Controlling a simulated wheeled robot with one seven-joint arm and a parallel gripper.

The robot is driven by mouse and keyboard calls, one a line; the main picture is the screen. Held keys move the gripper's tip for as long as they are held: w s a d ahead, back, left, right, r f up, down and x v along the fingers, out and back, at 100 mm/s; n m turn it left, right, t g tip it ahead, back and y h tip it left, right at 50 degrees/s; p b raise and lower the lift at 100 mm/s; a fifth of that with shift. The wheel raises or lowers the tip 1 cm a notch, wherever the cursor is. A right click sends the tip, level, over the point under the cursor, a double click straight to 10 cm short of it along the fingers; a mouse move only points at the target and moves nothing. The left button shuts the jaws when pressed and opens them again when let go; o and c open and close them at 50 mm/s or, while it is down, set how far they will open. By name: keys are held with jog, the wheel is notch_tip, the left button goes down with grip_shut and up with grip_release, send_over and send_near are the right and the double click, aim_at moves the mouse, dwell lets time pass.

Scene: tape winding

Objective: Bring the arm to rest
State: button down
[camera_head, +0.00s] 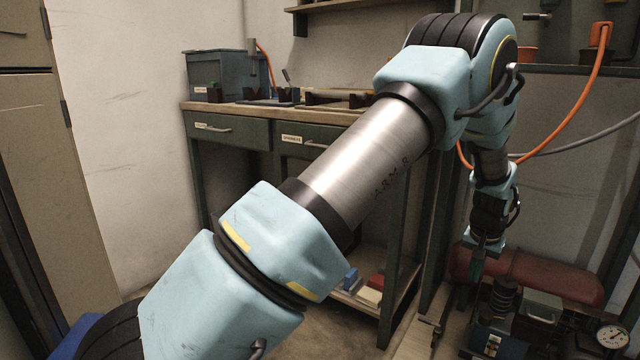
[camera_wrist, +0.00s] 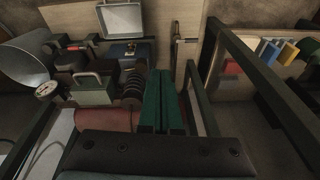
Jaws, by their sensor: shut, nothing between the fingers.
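My gripper (camera_head: 477,266) hangs at the end of my arm on the right in the head view, pointing down. It is in front of a red tank and beside the workbench. In the wrist view my gripper (camera_wrist: 164,84) shows as two dark green fingers lying side by side, shut with nothing between them. My arm rises from the lower left, bends at a high elbow at the upper right and drops from there.
A workbench (camera_head: 235,133) with drawers stands at the back. A red tank (camera_head: 540,277) and a pressure gauge (camera_head: 611,336) are at the lower right. An orange hose (camera_head: 590,75) loops near my forearm. A cabinet (camera_head: 38,150) stands at the left. A green box (camera_wrist: 92,93) lies left of the fingers.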

jog(key=w+a+r+n, duration=0.1)
jog(key=w+a+r, duration=0.15)
jog(key=a, duration=0.75)
jog(key=w+a+r+n, duration=0.15)
jog(key=a+r, duration=0.25)
jog(key=a, duration=0.6)
jog(key=w+a+r+n, duration=0.1)
jog(key=a+r+n, duration=0.15)
jog(key=a, duration=0.65)
jog(key=s+a+r+n+y, duration=0.1)
jog(key=s+a+n, duration=0.1)
jog(key=s+a, duration=0.65)
jog(key=s+a+r+n, duration=0.15)
jog(key=s+a, duration=0.35)
jog(key=a, duration=0.7)
notch_tip(320, 180, up, 33)
jog(key=p, duration=3.3)
jog(key=shift+w+r+g, duration=0.2)
jog(key=shift+w+g, duration=0.1)
jog(key=shift+d+m, duration=0.1)
jog(key=shift+m, duration=0.15)
